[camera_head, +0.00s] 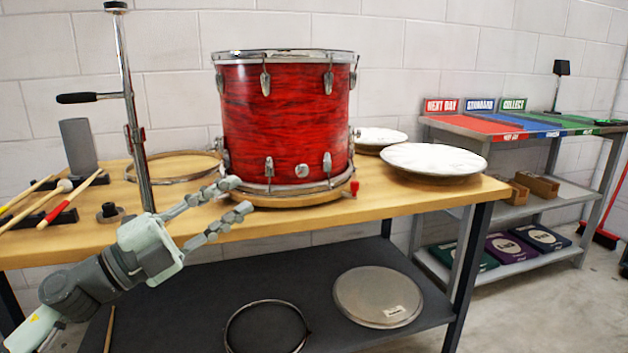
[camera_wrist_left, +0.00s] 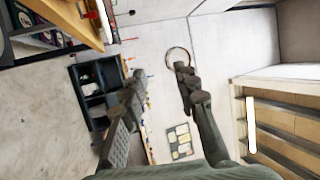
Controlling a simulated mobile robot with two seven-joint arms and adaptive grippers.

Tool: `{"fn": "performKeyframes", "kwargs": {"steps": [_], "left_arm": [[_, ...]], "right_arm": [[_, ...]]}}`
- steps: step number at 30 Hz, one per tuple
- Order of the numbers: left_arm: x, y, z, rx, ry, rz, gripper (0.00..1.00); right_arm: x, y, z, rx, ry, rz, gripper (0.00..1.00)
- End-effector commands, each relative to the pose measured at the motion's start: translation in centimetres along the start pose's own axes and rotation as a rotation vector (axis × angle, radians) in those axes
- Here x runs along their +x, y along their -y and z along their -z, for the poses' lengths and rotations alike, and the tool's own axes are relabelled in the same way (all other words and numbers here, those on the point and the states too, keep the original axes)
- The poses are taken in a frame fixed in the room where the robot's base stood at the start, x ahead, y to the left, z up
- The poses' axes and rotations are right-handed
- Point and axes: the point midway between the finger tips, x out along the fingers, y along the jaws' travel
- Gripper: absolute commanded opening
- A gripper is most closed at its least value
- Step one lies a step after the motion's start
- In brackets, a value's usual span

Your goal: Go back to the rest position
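My left gripper (camera_head: 240,196) is in front of the workbench's front edge, its two fingers apart with nothing between them. In the left wrist view the fingers of the left gripper (camera_wrist_left: 158,82) are also spread and empty. The red drum (camera_head: 284,120) stands upright on a round wooden base on the workbench (camera_head: 400,205), just behind the left gripper. I cannot tell from the head view whether the fingertips touch anything. My right gripper shows in neither view.
A metal stand post (camera_head: 128,100) rises behind my left arm. Drumsticks (camera_head: 72,198) lie at the left. White drumheads (camera_head: 433,160) lie at the right of the benchtop. A lower shelf holds a round head (camera_head: 378,297) and a hoop (camera_head: 266,328). A grey shelf unit (camera_head: 520,210) stands right.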

Motion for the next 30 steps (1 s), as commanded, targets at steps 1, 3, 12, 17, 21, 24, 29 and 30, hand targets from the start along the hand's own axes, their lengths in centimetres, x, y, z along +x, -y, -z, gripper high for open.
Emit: {"fn": "performKeyframes", "kwargs": {"steps": [1,3,12,17,21,24,29,30], "left_arm": [[-1.1,-1.1,-2.7,-0.127,0.151,0.080,0.30],[-3.7,-3.4,-6.8,-0.274,0.378,0.155,0.30],[-18.3,-19.5,-12.7,-0.713,1.111,0.112,0.30],[-26.2,-28.4,-9.5,-0.903,1.421,-0.026,0.30],[-32.5,-34.8,-4.1,-1.056,1.650,-0.189,0.30],[-35.9,-38.0,0.2,-1.150,1.775,-0.306,0.30],[-39.1,-40.8,5.4,-1.248,1.891,-0.445,0.30],[-39.4,-41.0,5.9,-1.260,1.902,-0.461,0.30]], "right_arm": [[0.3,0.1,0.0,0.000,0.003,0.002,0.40],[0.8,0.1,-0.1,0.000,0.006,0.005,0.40],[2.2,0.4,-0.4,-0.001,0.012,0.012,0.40],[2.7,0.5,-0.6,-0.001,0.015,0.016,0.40],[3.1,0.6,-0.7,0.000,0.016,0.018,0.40],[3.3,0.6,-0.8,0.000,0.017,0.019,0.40],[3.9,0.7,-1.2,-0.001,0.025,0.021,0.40],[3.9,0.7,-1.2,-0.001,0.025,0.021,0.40]]}}
